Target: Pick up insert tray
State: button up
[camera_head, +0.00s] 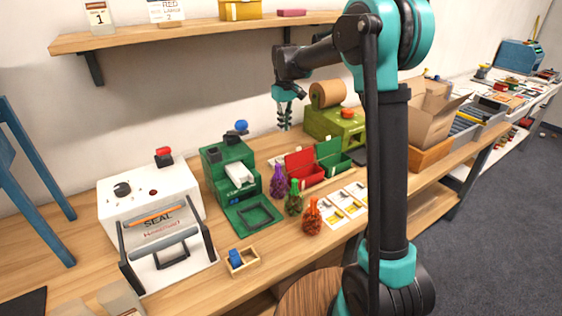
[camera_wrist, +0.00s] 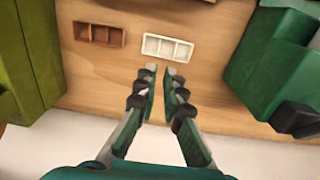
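In the wrist view a white three-compartment tray (camera_wrist: 167,47) lies on the wooden bench top, just beyond my fingertips in the picture. A brown compartment tray (camera_wrist: 99,34) lies to its left. Which of them is the insert tray I cannot tell. My gripper (camera_wrist: 161,75) is partly open and empty, with bench showing between the fingers. In the head view my gripper (camera_head: 285,122) hangs pointing down above the back of the bench.
A green machine (camera_head: 213,158) and an olive machine (camera_head: 346,133) stand on either side. Red (camera_head: 305,168) and green bins (camera_head: 333,158), netted bags (camera_head: 311,217) and cards are in front. A sealer (camera_head: 150,195) is at left; a shelf (camera_head: 190,33) is above.

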notch_tip(320, 180, down, 14)
jog(key=shift+d+r, duration=0.1)
grip_shut()
dwell(0.4)
jog(key=shift+r, duration=0.15)
